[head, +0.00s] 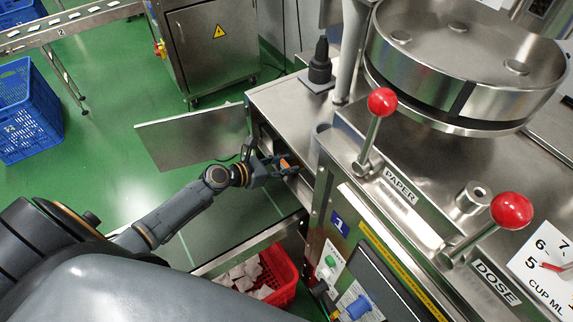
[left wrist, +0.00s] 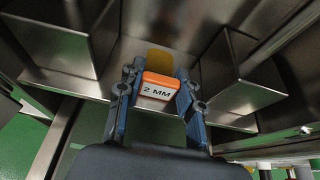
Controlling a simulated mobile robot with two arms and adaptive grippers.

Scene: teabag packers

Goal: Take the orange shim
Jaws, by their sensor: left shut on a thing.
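The orange shim (left wrist: 158,82) is a small orange block with a white label reading "2 MM". My left gripper (left wrist: 156,98) is shut on it, with a blue finger on each side of the block. In the head view the left gripper (head: 276,170) reaches into an open bay low on the machine's side, and a bit of the orange shim (head: 284,164) shows between the fingers. A yellowish piece (left wrist: 160,60) shows just behind the shim; I cannot tell if they touch. My right gripper is not in view.
Metal plates (left wrist: 238,78) flank the shim inside the bay. An open door panel (head: 195,136) stands left of the arm. A red crate (head: 285,271) with white packets sits below. Red-knobbed levers (head: 382,102) rise at right.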

